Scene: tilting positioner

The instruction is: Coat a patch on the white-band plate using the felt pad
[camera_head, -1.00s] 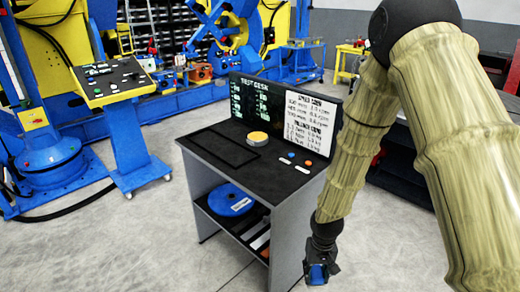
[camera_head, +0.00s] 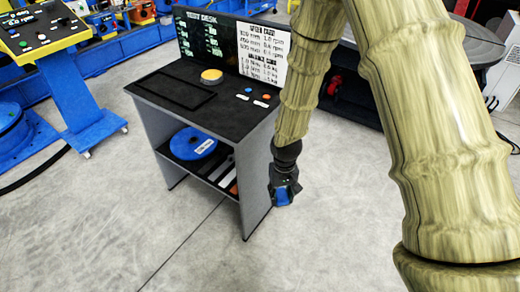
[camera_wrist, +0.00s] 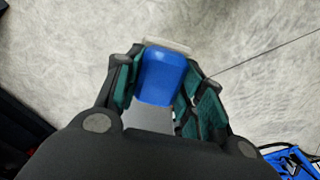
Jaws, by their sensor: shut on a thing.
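My gripper (camera_head: 285,190) hangs low at the right side of the test desk, pointing down at the floor. It is shut on a blue block-shaped piece (camera_wrist: 164,76) with a pale layer at its far end, which looks like the felt pad. In the wrist view the piece sits between the two green-lined fingers (camera_wrist: 158,92), with bare floor beyond it. The white-band plate cannot be made out in either view now.
The test desk (camera_head: 150,118) stands left of my gripper, with a yellow-topped round item (camera_head: 212,76) on top and a blue disc (camera_head: 193,144) on its shelf. A blue-and-yellow control stand (camera_head: 75,95) is farther left. The floor in front is clear.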

